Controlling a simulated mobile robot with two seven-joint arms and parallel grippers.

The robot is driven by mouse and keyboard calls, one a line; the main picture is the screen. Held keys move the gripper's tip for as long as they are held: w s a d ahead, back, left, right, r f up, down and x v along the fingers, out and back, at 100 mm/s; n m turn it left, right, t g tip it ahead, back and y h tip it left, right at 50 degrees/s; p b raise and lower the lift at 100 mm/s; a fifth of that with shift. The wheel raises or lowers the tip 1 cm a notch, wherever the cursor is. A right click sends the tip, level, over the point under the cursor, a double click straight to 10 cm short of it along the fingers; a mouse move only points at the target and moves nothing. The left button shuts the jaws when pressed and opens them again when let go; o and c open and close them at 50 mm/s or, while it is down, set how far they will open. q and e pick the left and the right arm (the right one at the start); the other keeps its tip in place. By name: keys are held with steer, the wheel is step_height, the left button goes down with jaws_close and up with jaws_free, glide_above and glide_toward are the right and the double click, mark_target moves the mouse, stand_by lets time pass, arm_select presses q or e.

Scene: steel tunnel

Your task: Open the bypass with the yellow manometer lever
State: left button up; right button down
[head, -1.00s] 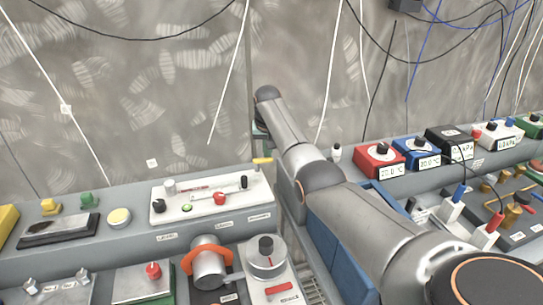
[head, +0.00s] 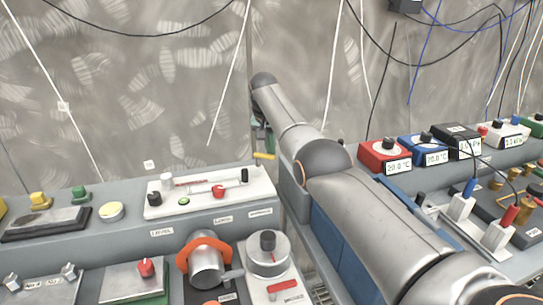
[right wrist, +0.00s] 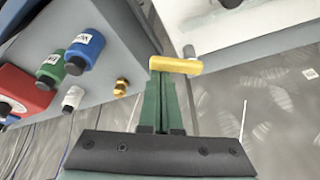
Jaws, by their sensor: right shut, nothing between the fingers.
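The yellow lever (head: 264,156) sticks out at the right rear corner of the white manometer panel (head: 160,205), close to the wall. In the right wrist view the yellow lever (right wrist: 176,65) lies crosswise at the tips of my right gripper (right wrist: 157,78). The green fingers are shut together with nothing between them. They look very close to the lever; whether they touch it I cannot tell. In the head view the right gripper is mostly hidden behind my arm, with a bit of green showing just above the lever. My left gripper is not in view.
Red (head: 384,155) and blue (head: 423,150) boxes with knobs stand on the right bench, beyond my right arm. A valve with an orange ring (head: 204,247) and a round grey knob unit (head: 267,255) stand in front of the panel. Cables hang along the wall.

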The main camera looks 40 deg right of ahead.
steer(key=shift+s+a+f+b, duration=0.2)
steer(key=shift+a+b, duration=0.05)
steer(key=shift+b, duration=0.3)
steer(key=m+p, duration=0.2)
steer(key=r+m+g+p, duration=0.1)
steer(key=shift+s+a+h, duration=0.3)
steer(key=shift+a, duration=0.1)
steer(key=p, duration=0.2)
steer(key=a+p, duration=0.1)
steer(key=p, duration=0.1)
steer(key=shift+s+f, duration=0.1)
steer(key=shift+s, duration=0.1)
steer(key=shift+a+f+p, duration=0.1)
steer(key=shift+a+p, duration=0.05)
steer(key=shift+p, duration=0.4)
arm_select(q)
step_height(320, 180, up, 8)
steer(key=p, duration=0.1)
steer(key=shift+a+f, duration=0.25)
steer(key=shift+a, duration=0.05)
arm_select(e)
steer(key=shift+a+f+m, duration=0.1)
steer(key=shift+a+m, duration=0.15)
steer(key=shift+m, duration=0.45)
steer(key=shift+a, duration=0.1)
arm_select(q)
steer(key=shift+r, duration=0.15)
